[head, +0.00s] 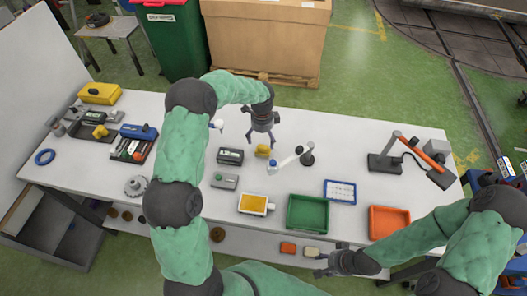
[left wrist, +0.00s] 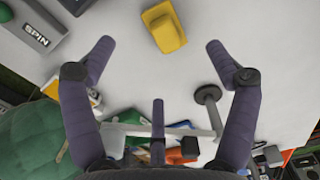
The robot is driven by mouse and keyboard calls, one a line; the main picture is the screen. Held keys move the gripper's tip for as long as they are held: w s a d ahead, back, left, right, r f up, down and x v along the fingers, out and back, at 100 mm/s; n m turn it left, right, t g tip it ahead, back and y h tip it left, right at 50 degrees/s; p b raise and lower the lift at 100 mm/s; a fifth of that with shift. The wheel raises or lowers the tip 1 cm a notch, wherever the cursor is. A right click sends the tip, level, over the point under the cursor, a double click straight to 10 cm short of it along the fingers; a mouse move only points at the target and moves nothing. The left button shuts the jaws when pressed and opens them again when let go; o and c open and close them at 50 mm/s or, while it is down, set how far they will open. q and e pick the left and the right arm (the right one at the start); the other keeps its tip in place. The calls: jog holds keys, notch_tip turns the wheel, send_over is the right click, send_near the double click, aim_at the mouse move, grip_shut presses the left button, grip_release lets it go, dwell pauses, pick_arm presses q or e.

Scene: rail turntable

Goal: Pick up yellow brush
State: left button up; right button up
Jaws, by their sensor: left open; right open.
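A small yellow piece (head: 263,150), which looks like the yellow brush, lies on the white table near its middle. In the left wrist view the yellow piece (left wrist: 164,27) is blocky with a raised part, at the top centre beyond my fingertips. My left gripper (head: 262,136) is open just behind and above it, fingers pointing down. In the left wrist view my left gripper's spread fingers (left wrist: 160,47) hold nothing. My right gripper (head: 322,264) is open and empty at the table's front side, far from the yellow piece.
A white jointed stand (head: 290,160) is close right of the yellow piece. Grey devices (head: 230,156) are at its left. A yellow-topped tray (head: 255,204), a green tray (head: 308,212) and an orange tray (head: 388,222) line the front. Bare table (head: 340,135) lies right of the stand.

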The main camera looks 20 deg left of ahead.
aim_at(262, 148)
pick_arm(q)
notch_tip(262, 148, down, 9)
jog(key=shift+f, duration=0.1)
jog(key=c, duration=1.3)
